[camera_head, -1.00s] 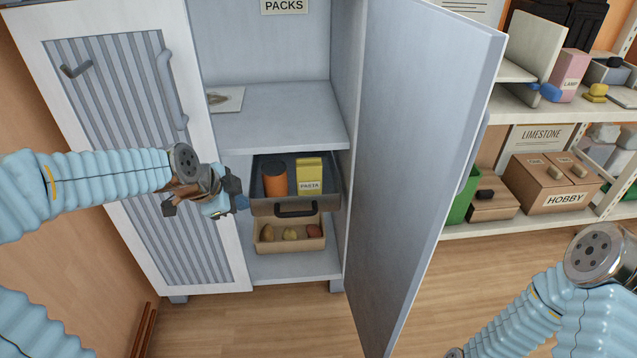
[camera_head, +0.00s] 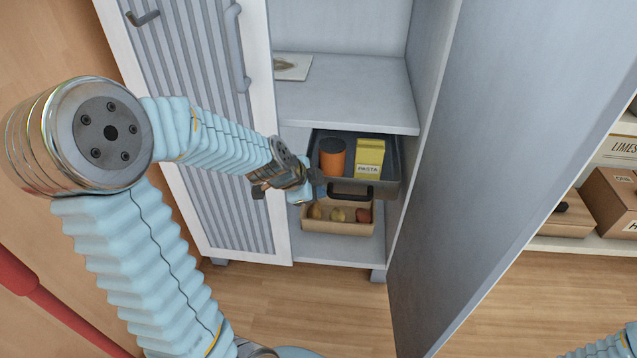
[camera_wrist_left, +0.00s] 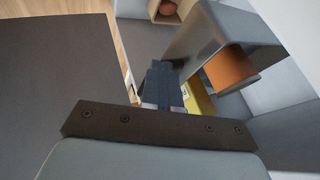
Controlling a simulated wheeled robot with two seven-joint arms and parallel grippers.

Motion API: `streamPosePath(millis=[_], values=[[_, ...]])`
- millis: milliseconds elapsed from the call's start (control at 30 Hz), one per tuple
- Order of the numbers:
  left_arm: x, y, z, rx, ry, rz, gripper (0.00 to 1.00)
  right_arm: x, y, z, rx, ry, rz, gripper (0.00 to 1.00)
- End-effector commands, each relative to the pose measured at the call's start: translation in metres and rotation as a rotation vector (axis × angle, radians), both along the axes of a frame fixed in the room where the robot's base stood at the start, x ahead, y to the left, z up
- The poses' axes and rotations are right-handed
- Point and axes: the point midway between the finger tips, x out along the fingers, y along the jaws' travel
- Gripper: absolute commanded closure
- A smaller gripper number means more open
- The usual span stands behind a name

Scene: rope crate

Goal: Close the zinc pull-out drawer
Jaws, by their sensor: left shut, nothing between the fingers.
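The grey pull-out drawer (camera_head: 394,168) sits under the shelf inside the cabinet and stands pulled out, with its inside showing. Its front carries a dark handle (camera_head: 352,191). An orange can (camera_head: 332,158) and a yellow pasta box (camera_head: 369,157) stand in it. My left gripper (camera_head: 317,184) is shut and empty at the left end of the drawer front; I cannot tell whether it touches. In the left wrist view the shut fingers (camera_wrist_left: 164,84) point towards the drawer (camera_wrist_left: 204,36), and partly cover the yellow box (camera_wrist_left: 198,101). My right gripper is out of view.
A tan bin (camera_head: 345,229) with several small items stands below the drawer. The cabinet's right door (camera_head: 490,150) is wide open; the slatted left door (camera_head: 225,120) is closed. A card (camera_head: 292,67) lies on the shelf above. Boxes stand on a rack at right.

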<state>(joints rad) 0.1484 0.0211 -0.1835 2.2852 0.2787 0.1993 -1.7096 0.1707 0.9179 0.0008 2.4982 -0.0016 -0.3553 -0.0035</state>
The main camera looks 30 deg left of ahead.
Motion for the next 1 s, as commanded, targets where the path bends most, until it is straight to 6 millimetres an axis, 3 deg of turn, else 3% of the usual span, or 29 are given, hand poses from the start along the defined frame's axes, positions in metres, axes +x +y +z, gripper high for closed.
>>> streamPosePath(millis=[200,667,833,1000], values=[[0.026,0.014,0.004,0.001,-0.003,0.003,1.0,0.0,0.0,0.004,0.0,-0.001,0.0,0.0],[0.032,0.017,0.003,0.001,-0.003,0.003,1.0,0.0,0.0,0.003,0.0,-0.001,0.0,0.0],[0.051,0.026,0.0,0.003,-0.006,0.002,1.0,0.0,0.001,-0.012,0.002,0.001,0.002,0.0],[0.055,0.029,0.004,0.002,-0.003,0.003,1.0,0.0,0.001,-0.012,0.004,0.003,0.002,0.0]])
